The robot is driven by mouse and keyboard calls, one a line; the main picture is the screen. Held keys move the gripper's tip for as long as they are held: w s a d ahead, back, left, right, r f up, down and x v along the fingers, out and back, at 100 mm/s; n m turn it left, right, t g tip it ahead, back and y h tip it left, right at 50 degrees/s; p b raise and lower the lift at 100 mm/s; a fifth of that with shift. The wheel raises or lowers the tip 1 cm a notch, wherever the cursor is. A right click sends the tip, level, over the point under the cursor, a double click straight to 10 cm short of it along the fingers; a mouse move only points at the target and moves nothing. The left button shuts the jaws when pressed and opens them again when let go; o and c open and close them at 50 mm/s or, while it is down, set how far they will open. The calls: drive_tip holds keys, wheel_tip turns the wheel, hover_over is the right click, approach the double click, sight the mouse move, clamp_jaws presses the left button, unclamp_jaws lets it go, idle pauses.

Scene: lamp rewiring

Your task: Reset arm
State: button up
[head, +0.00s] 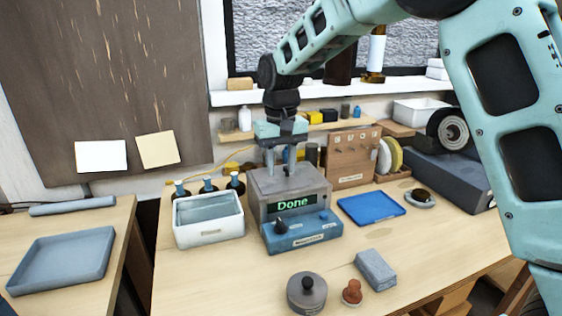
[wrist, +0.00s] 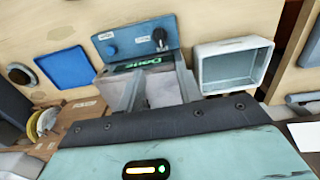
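My gripper (head: 281,168) points straight down just above the grey top of a box-shaped device (head: 290,184). In the wrist view its two fingers (wrist: 155,88) stand apart, with only the device's grey top visible between them. It holds nothing that I can see. The device has a blue front panel with knobs and a green display (head: 293,203) reading "Done". Whether the fingertips touch the device top is hard to tell. My arm reaches in from the upper right of the head view.
A white bin (head: 209,229) with dark bottles behind it stands left of the device. A dark round weight (head: 307,292), a brown knobbed piece (head: 352,292) and a grey block (head: 376,269) are in front. A shelf and spool stand behind.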

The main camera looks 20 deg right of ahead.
drive_tip(key=shift+r, duration=0.7)
drive_tip(key=shift+s, duration=0.1)
drive_tip(key=s+a+f+n+y, duration=0.15)
drive_tip(key=s+a, duration=0.25)
drive_tip(key=s, duration=0.6)
drive_tip(key=s+a+n+h, duration=0.1)
drive_tip(key=s+a+n, duration=0.25)
drive_tip(key=s, duration=0.65)
drive_tip(key=s+d+f+n, duration=0.1)
drive_tip(key=s+f+n, duration=0.1)
drive_tip(key=s, duration=1.1)
drive_tip(key=shift+s+f+n, duration=0.3)
drive_tip(key=shift+s+f, duration=0.05)
drive_tip(key=shift+f, duration=0.5)
